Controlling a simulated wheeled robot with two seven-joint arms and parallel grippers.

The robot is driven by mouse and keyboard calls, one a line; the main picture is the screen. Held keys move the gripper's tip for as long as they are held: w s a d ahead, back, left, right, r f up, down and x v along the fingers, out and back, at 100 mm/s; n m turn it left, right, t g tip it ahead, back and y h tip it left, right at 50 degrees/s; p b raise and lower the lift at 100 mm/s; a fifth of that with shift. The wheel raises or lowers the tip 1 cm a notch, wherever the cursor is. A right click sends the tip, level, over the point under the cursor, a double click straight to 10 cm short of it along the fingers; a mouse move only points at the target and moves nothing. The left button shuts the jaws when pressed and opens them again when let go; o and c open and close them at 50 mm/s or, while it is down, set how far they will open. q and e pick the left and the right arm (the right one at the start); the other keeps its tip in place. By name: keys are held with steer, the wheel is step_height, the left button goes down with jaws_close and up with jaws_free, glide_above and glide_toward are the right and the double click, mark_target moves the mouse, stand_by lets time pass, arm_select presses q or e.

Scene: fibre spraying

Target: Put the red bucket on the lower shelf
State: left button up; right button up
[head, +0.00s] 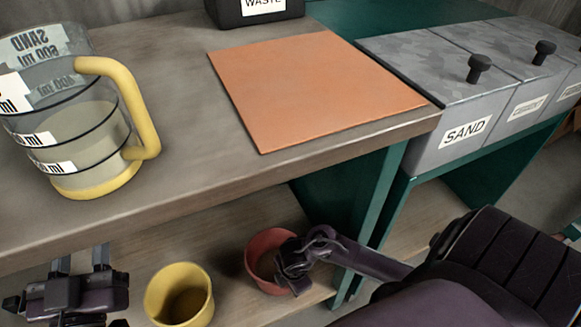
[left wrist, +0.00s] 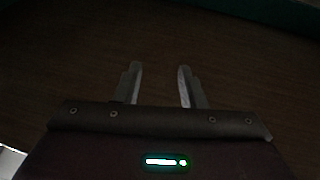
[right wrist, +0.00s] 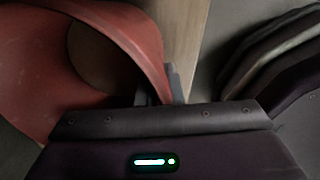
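The red bucket (head: 256,257) is at the lower shelf (head: 222,222), below the worktop's front edge. My right gripper (head: 292,262) is at its right side and covers part of it. In the right wrist view the red bucket (right wrist: 45,75) fills the left side, and its wall runs down between the fingers (right wrist: 160,95); one finger is mostly hidden by it. The gripper looks shut on this wall. I cannot tell whether the bucket's base touches the shelf. My left gripper (head: 82,260) is open and empty at the left, its fingers apart in the left wrist view (left wrist: 158,88).
A yellow bucket (head: 160,298) stands left of the red one. On the worktop are a measuring jug (head: 85,150) with a yellow handle, an orange mat (head: 310,85) and a black waste box (head: 255,12). Grey lidded bins (head: 440,75) are at the right. A green table leg (head: 370,210) is close to my right arm.

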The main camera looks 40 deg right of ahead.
steer(key=o, duration=0.3)
steer(key=shift+o, duration=0.2)
